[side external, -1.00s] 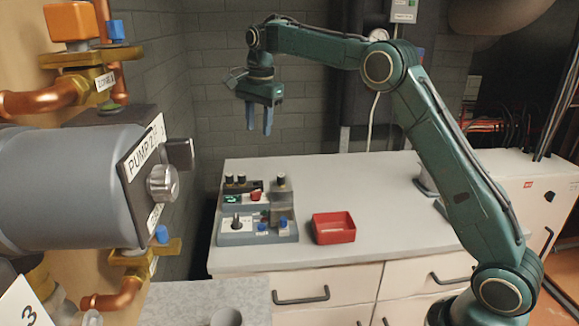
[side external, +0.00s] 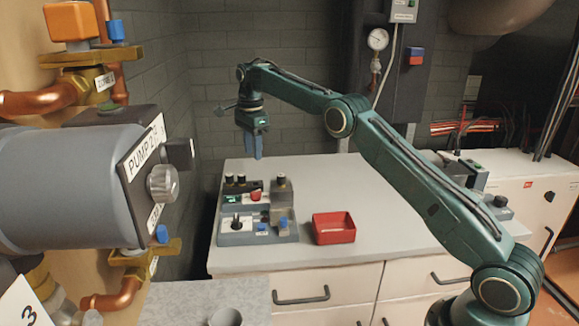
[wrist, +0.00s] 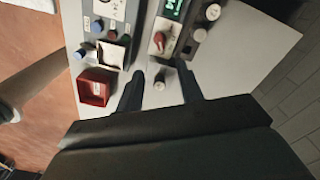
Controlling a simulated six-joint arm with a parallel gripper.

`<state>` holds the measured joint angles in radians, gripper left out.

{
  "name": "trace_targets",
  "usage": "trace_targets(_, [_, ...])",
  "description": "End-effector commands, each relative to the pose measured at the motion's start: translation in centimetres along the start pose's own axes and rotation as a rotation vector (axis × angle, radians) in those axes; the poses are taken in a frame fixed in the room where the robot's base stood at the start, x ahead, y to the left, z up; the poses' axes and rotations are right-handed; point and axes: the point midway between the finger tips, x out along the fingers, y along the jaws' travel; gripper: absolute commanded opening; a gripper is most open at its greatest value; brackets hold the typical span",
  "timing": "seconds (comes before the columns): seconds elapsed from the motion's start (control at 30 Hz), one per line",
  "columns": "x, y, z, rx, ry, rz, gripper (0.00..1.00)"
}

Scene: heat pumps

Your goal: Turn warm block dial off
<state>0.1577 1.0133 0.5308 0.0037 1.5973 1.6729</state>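The back unit of the bench console has a lit green display (side external: 232,199) and a red dial (side external: 256,196). In the wrist view the red dial (wrist: 159,41) sits just beside the green display (wrist: 172,9). No readable label shows which dial is the warm block's. My gripper (side external: 255,156) hangs fingers down above and behind the console, apart from it. In the wrist view my gripper (wrist: 161,72) is open and empty. A small grey post (wrist: 160,80) appears between its fingertips, below them. The dial's pointer setting is too small to read.
A red tray (side external: 334,228) lies right of the console, also in the wrist view (wrist: 95,88). The console's front unit has a black knob (side external: 236,224) and blue knobs (side external: 283,223). Black-capped vials (side external: 241,179) stand behind the display. The bench behind is clear.

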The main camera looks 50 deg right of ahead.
Motion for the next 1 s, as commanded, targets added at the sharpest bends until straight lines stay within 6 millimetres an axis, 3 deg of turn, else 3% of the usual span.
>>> trace_targets(0.37, [2.5,0.1,0.0,-0.002,0.000,0.003,0.37])
trace_targets(1.0, [11.7,0.1,0.0,-0.002,0.001,0.003,0.37])
